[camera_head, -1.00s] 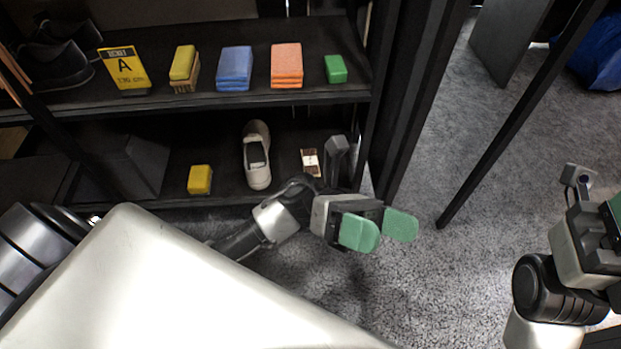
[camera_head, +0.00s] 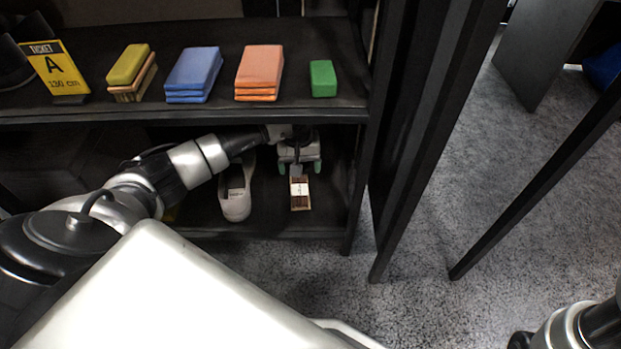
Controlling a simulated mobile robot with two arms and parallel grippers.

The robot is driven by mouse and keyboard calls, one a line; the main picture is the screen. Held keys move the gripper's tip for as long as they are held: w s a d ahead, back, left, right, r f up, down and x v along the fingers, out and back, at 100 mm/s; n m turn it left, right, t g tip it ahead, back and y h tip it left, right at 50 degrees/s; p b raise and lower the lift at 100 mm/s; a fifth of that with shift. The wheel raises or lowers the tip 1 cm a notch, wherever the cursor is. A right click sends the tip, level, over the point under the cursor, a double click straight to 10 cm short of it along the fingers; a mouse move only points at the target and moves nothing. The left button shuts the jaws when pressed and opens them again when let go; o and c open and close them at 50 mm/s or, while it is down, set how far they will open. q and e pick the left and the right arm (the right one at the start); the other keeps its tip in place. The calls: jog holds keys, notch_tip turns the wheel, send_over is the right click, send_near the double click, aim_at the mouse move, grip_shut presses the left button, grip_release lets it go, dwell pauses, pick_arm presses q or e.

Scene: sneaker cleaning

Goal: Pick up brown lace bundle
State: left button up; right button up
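The brown lace bundle (camera_head: 300,201), with a pale band around it, lies on the lower shelf to the right of a light sneaker. My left arm reaches in from the left under the upper shelf. My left gripper (camera_head: 299,168) is open, with its green fingertips apart at the far end of the bundle. The gripper body hides the area behind the bundle. I cannot tell whether the fingers touch it. My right gripper is out of view; only part of my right arm shows at the bottom right.
The light sneaker (camera_head: 236,192) stands close to the left of the bundle, partly behind my arm. The upper shelf (camera_head: 210,115) above holds a yellow ticket sign (camera_head: 55,70), a brush, blue and orange stacks and a green block (camera_head: 323,78). A dark post borders the shelf on the right.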

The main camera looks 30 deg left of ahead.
pick_arm(q)
jog(key=b, duration=0.4)
send_over(300, 189)
jog(key=f, duration=0.5)
jog(key=shift+s+d+f, duration=0.2)
jog(key=shift+s+f, duration=0.05)
jog(key=shift+f, duration=0.1)
jog(key=f+b, duration=0.4)
jog(key=f, duration=0.1)
jog(key=shift+w+a, duration=0.15)
jog(key=shift+a, duration=0.05)
jog(key=c, duration=0.9)
